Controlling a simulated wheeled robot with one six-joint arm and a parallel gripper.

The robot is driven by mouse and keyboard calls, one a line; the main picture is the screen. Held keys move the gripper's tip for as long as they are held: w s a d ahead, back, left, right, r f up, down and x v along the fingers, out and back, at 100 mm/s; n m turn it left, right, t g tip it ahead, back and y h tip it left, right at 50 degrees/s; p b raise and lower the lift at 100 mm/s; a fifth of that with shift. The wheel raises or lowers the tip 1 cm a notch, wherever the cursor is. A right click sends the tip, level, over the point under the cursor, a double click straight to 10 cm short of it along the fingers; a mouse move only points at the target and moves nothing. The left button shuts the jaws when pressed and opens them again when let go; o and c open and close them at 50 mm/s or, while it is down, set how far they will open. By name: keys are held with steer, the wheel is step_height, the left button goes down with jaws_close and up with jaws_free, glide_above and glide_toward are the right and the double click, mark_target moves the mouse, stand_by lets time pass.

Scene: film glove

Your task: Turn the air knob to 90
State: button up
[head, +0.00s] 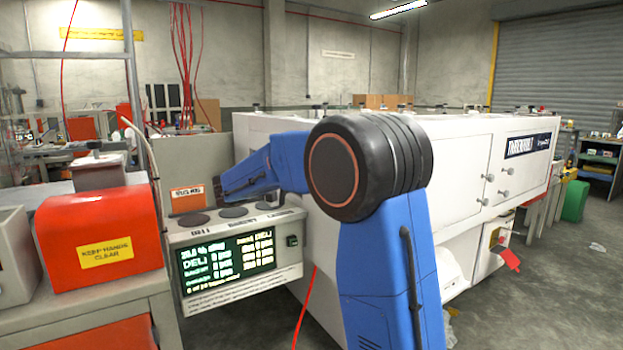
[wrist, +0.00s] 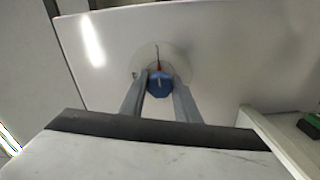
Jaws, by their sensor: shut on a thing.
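The air knob (wrist: 160,82) is a small blue knob on a pale round plate (wrist: 178,58), set on a white panel in the wrist view. A thin red mark shows above the knob on the plate. My gripper (wrist: 160,88) is shut on the knob, with one grey finger at each side of it. In the head view my blue arm hides the knob and the gripper.
A grey unit with a lit green display (head: 227,262) stands left of my arm. A red box marked "KEEP HANDS CLEAR" (head: 100,227) sits on a bench at the left. A large white machine (head: 470,170) fills the middle and right. Open floor (head: 560,270) lies at right.

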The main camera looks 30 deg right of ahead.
steer(key=shift+f, duration=0.1)
steer(key=o, duration=1)
steer(key=shift+o, duration=0.2)
steer(key=shift+a, duration=0.15)
steer(key=a, duration=1.1)
steer(key=shift+s+a, duration=0.2)
steer(key=shift+a, duration=0.2)
steer(key=shift+s, duration=0.1)
